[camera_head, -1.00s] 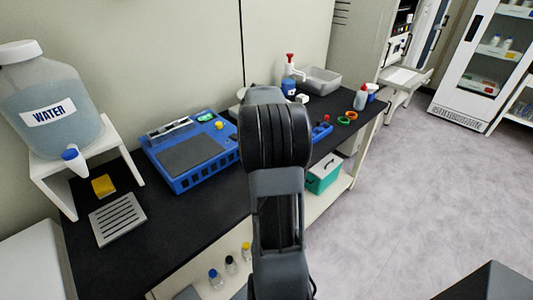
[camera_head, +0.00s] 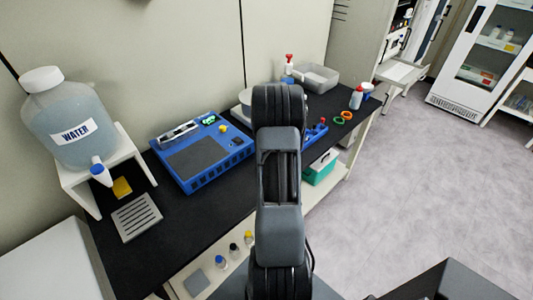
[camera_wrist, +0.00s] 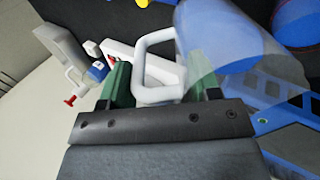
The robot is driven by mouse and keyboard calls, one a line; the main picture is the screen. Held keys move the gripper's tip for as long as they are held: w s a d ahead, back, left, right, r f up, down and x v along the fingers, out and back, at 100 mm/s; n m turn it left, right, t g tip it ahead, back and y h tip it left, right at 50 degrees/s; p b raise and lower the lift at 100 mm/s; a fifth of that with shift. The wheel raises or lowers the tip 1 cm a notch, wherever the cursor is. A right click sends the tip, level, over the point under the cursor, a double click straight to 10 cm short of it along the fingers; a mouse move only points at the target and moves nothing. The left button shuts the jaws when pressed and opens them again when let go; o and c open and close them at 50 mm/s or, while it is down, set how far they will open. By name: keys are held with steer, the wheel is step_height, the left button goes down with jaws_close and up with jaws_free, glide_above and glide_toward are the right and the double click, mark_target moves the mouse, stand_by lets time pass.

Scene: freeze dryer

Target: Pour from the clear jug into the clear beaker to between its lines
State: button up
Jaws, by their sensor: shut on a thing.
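The clear jug (camera_wrist: 228,42) shows in the wrist view as a see-through, bluish body with a pale handle (camera_wrist: 157,41). My gripper (camera_wrist: 166,82), with green fingers, is shut on the handle, and the jug body lies to the right of the fingers. The jug looks tilted in this view; I cannot tell its true tilt or the liquid level in it. In the head view my arm hides my gripper and the jug. I cannot make out the clear beaker or its lines in either view.
A large WATER container (camera_head: 70,115) stands on a white stand at the left. A blue device (camera_head: 200,150) sits mid-bench. A grey basin (camera_head: 317,76) and a red-topped bottle (camera_head: 288,68) stand at the back. Floor to the right is clear.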

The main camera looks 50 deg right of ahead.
steer(key=shift+d+r+p, duration=0.2)
steer(key=shift+d+p, duration=0.15)
steer(key=shift+p, duration=0.85)
steer(key=f+p, duration=0.1)
steer(key=d+f+y+p, duration=0.2)
steer(key=p, duration=0.1)
steer(key=shift+w+f, duration=0.1)
steer(key=shift+f, duration=0.3)
steer(key=shift+d+f+y, duration=0.15)
steer(key=shift+d+y, duration=0.1)
steer(key=shift+y, duration=0.05)
steer(key=shift+w+d+r+g+y, duration=0.15)
steer(key=shift+d+r+g+y, duration=0.15)
steer(key=shift+d+r+y, duration=1.2)
steer(key=shift+a+y, duration=0.15)
steer(key=shift+y, duration=0.15)
